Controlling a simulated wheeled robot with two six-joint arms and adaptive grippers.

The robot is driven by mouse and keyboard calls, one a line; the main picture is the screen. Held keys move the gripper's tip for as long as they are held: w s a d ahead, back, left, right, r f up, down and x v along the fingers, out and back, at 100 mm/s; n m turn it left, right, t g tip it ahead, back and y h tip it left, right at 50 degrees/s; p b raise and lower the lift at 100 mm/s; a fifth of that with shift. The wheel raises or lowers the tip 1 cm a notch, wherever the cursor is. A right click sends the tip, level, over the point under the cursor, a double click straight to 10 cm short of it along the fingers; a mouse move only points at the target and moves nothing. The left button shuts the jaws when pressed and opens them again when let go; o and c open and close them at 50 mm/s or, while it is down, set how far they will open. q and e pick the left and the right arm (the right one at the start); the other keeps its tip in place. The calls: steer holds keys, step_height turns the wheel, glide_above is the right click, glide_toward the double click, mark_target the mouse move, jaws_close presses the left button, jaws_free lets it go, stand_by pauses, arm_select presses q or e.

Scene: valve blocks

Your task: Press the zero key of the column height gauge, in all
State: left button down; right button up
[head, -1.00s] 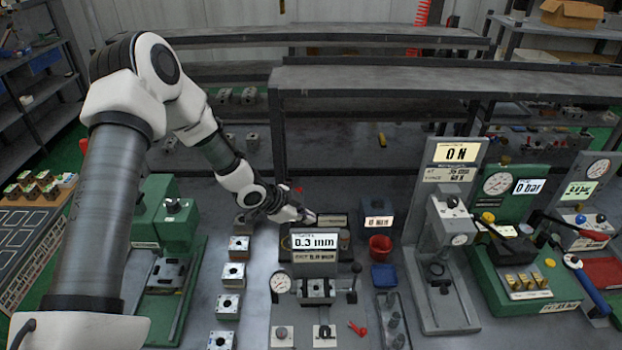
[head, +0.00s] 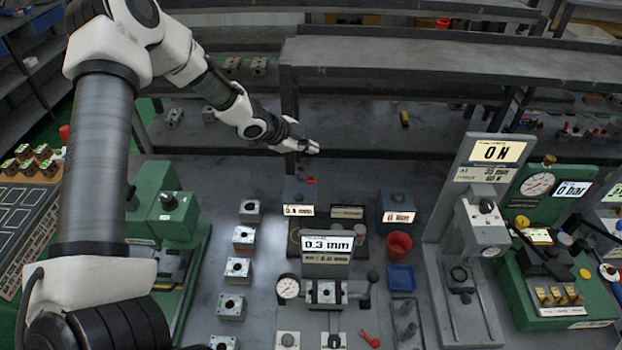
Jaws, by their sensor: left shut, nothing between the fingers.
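A grey device with a bright 0.3 mm display (head: 327,246) stands at the middle of the bench. A round dial (head: 288,287) sits at its left front. Behind it stands a block with a small lit display (head: 298,211) and a small red part (head: 311,181) on top. I cannot tell for sure which of these is the column height gauge, and no zero key can be made out. My left gripper (head: 314,148) is shut and empty, raised above and behind these devices, apart from them. My right gripper is not in view.
Several metal valve blocks (head: 237,270) stand in a row at left, beside a green machine (head: 165,215). A red cup (head: 399,245) and blue tray (head: 401,278) are at right, by a grey press with a 0 N display (head: 497,151). A shelf (head: 440,60) stands behind.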

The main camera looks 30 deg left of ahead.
arm_select(q)
steer(key=b, duration=0.7)
glide_above(309, 181)
step_height(309, 181, down, 8)
steer(key=shift+r, duration=0.1)
steer(key=shift+w+f+b, duration=0.15)
steer(key=shift+f+b, duration=0.25)
steer(key=shift+f, duration=0.2)
steer(key=shift+r, duration=0.1)
steer(key=shift+f, duration=0.45)
steer(key=shift+f+b, duration=0.35)
steer(key=shift+b, duration=0.1)
stand_by(0.5)
stand_by(0.3)
steer(key=shift+r+p, duration=0.85)
steer(key=shift+p, duration=0.1)
